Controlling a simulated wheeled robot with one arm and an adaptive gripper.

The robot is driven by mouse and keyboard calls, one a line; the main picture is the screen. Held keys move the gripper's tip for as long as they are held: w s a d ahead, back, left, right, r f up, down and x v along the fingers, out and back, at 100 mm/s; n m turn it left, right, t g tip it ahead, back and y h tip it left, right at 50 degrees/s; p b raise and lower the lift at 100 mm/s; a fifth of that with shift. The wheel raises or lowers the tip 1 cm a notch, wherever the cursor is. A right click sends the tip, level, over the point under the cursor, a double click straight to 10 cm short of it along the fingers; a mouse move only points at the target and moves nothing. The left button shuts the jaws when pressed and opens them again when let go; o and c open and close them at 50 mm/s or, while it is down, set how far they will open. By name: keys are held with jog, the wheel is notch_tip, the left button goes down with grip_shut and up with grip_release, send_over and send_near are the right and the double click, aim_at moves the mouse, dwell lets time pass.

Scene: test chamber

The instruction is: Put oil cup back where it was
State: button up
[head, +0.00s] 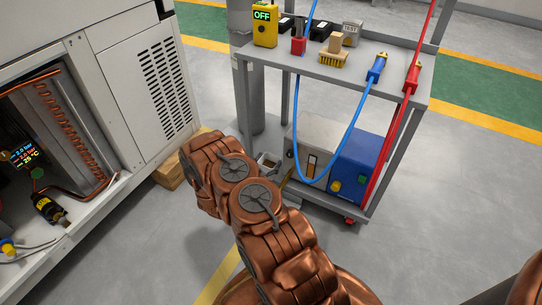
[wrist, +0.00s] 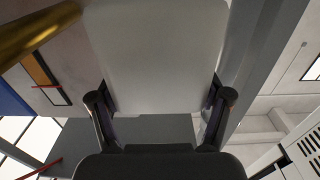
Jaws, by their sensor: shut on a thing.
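The oil cup, as I take it, is a pale grey, smooth-sided piece (wrist: 155,55) filling the middle of the wrist view. My gripper (wrist: 160,98) is shut on it, with one dark finger at each side. In the head view my copper-coloured arm reaches down toward the lower part of the grey cart, and the gripper is mostly hidden behind it. A small grey open container (head: 268,160) shows just past the arm's end, beside the cart's lower shelf; it may be the same cup. Its contents are not clear.
The cart (head: 340,65) carries a yellow meter reading OFF, a brush and blue and red hoses. A grey and blue unit (head: 358,170) stands on its lower shelf. A brass cylinder (wrist: 35,32) is close at the wrist view's upper left. An open white cabinet (head: 120,70) stands left.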

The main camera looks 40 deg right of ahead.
jog(key=w+d+f+b, duration=0.1)
jog(key=w+d+b, duration=0.1)
jog(key=w+d+f+b, duration=0.1)
jog(key=w+d+f, duration=0.1)
jog(key=d, duration=0.1)
jog(key=w+d+f+b, duration=0.1)
jog(key=w+d+b, duration=0.1)
jog(key=shift+d+f+b, duration=0.15)
jog(key=shift+f+b, duration=0.1)
jog(key=shift+b, duration=0.1)
jog(key=shift+r, duration=0.1)
jog(key=o, duration=1)
jog(key=shift+c, duration=0.2)
